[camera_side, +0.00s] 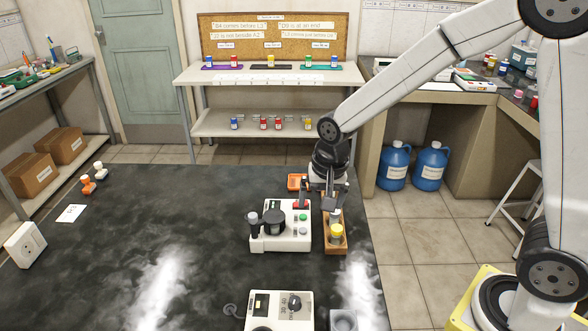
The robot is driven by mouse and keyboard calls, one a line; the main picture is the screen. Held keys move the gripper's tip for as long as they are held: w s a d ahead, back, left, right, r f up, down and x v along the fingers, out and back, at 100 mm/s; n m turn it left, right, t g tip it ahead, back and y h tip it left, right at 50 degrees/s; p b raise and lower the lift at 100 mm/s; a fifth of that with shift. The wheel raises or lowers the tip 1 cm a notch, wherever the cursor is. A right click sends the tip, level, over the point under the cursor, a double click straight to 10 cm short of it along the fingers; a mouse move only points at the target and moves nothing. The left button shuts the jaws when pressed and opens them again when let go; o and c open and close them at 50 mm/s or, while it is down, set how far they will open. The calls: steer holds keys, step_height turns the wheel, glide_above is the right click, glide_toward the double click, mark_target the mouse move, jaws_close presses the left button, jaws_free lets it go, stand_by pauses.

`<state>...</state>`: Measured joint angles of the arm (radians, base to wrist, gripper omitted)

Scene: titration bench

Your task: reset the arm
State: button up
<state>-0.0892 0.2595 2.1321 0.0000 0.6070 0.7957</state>
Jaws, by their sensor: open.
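My gripper (318,203) hangs pointing down at the right part of the dark bench, with its fingers apart. It is above the back end of a wooden rack (336,248) and close to the back right corner of a white instrument (285,243). A yellow-topped vial (337,234) stands in the rack, in front of the gripper and apart from it. I see nothing held between the fingers, though the view there is small. The gripper partly hides the rack's back end.
An orange tray (296,182) lies just behind the gripper. A white device with a knob (279,312) and a grey block (343,321) are at the front. A white box (25,244) and a card (71,213) lie left. The bench's middle left is clear.

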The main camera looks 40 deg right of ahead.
steer(key=s+d+f+n+t, duration=0.1)
steer(key=s+d+f+n, duration=0.1)
steer(key=s+n, duration=0.6)
steer(key=s+d, duration=0.1)
steer(key=s, duration=0.1)
steer(key=shift+s+d, duration=0.25)
steer(key=shift+s, duration=0.1)
